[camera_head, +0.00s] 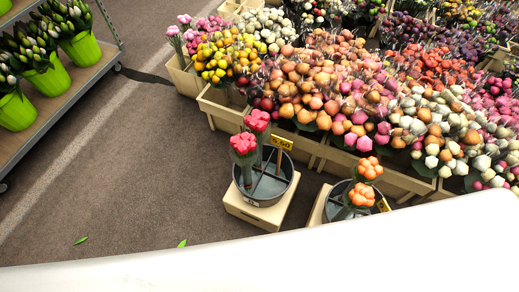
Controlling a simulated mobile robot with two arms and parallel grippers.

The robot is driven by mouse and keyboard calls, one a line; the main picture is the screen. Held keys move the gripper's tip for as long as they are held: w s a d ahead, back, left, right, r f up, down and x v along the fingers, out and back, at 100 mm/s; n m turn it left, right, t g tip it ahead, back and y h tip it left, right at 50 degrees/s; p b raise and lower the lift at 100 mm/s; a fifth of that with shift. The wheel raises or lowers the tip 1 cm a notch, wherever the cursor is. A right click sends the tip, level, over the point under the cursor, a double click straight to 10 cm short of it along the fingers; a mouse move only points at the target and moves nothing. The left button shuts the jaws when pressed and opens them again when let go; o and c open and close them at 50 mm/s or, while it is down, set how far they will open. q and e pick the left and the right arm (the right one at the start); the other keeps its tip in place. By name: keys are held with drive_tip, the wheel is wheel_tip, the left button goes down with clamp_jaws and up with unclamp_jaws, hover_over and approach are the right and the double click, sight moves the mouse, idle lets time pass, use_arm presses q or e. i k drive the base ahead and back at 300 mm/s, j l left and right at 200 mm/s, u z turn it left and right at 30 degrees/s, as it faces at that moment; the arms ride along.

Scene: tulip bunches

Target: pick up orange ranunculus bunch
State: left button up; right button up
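Two orange ranunculus bunches, one (369,168) a little behind the other (361,195), stand upright in a round grey metal bucket (334,208) at the lower right. The bucket sits on a pale wooden block (316,209), and its front is hidden by a large white surface along the bottom edge, probably part of me. A yellow tag is at the bucket's right side. Neither of my grippers shows in this view.
A second metal bucket (277,192) with pink-red bunches (244,144) stands to the left on a wooden block (252,214), with a price tag (281,142). Crowded flower crates (395,185) fill the back right. A shelf (60,100) with green pots is at left. Brown floor (130,190) lies open between.

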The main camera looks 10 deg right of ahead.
sight(359, 199)
drive_tip(key=z, duration=1.6)
